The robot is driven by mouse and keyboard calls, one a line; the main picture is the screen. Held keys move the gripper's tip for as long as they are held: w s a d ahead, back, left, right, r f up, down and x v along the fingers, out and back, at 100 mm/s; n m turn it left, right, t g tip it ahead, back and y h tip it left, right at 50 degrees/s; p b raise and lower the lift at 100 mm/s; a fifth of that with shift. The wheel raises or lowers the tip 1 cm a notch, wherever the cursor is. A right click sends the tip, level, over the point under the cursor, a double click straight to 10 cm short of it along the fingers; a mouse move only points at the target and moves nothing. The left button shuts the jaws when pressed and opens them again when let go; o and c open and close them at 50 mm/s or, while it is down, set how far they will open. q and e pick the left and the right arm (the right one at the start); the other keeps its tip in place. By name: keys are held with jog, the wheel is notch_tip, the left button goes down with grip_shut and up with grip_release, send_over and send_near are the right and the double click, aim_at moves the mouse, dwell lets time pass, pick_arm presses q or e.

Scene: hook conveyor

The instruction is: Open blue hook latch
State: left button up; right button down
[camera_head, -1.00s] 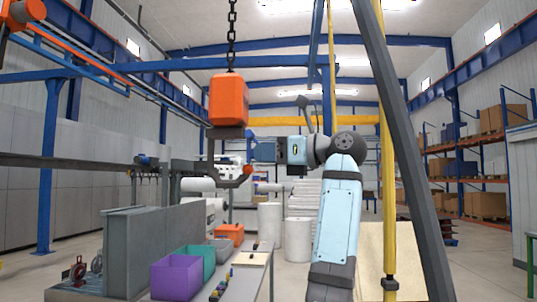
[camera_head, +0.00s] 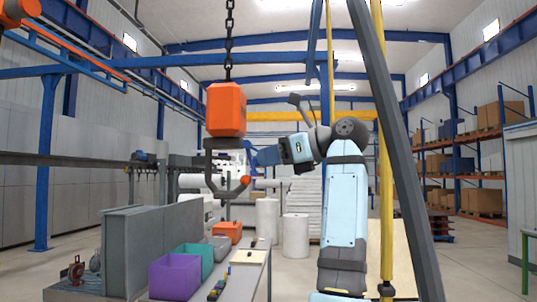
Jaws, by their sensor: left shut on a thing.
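An orange hook block (camera_head: 226,110) hangs from a dark chain, with a dark curved hook (camera_head: 228,194) below it. An orange-red ball (camera_head: 246,180) sits at the hook's tip. My left gripper (camera_head: 252,157) reaches in at the hook's right side, with its blue body tilted down toward the hook's opening. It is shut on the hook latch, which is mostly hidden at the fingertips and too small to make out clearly. My right gripper is not in view.
Below stand a purple bin (camera_head: 175,276), a teal bin (camera_head: 197,257) and an orange bin (camera_head: 228,231) on a bench. A grey post (camera_head: 398,150) and a yellow pole (camera_head: 386,200) stand right of my arm. Shelving with boxes lines the right wall.

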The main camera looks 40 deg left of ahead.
pick_arm(q)
jog(key=shift+r, duration=0.2)
jog(key=shift+w+d+r+t+h+p, duration=0.15)
jog(key=shift+r+h+p, duration=0.25)
jog(key=shift+p, duration=0.3)
jog(key=shift+d+r+t+h+p, duration=0.15)
jog(key=shift+r+h+p, duration=0.25)
jog(key=shift+p, duration=0.25)
jog(key=shift+d+r+h+p, duration=0.15)
jog(key=shift+r+h+p, duration=0.2)
jog(key=shift+p, duration=0.2)
jog(key=shift+w+n, duration=0.1)
jog(key=shift+n, duration=0.2)
